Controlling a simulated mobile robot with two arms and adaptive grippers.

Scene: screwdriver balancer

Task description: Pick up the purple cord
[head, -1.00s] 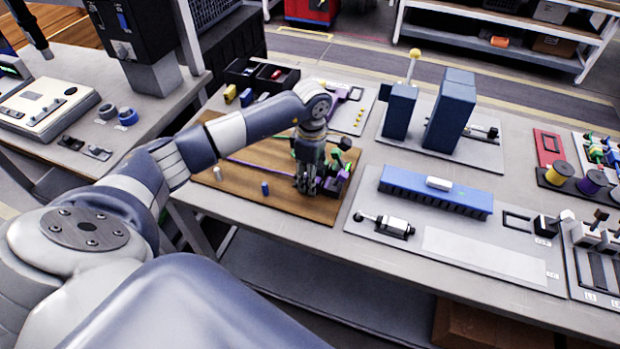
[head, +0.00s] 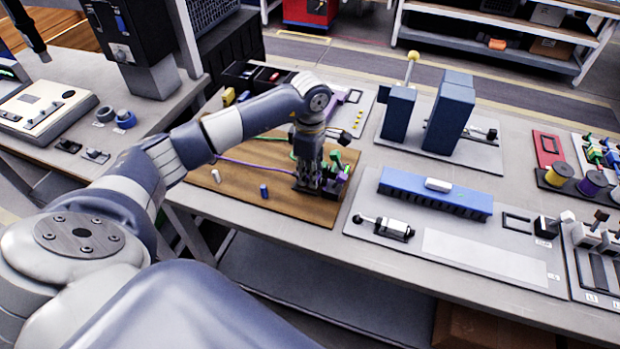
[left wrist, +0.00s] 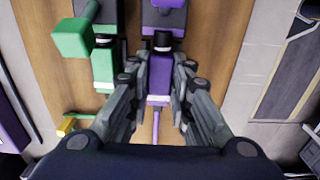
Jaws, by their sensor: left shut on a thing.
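The purple cord (head: 250,164) runs across the wooden board (head: 240,195) in the head view and passes behind my left gripper (head: 308,186). In the left wrist view my left gripper (left wrist: 160,85) is shut on the cord's purple plug (left wrist: 159,78), which has a white band and a dark end. The thin cord (left wrist: 155,122) trails from the plug toward the palm. A purple block (left wrist: 163,20) lies just ahead of the plug. Whether the plug's dark end touches that block I cannot tell. My right gripper is out of view.
A green plug (left wrist: 104,72) and a green block (left wrist: 86,40) sit close left of my fingers in the wrist view. A small blue peg (head: 264,191) and a white peg (head: 216,176) stand on the board. A grey panel with a blue terminal strip (head: 435,194) lies to the right.

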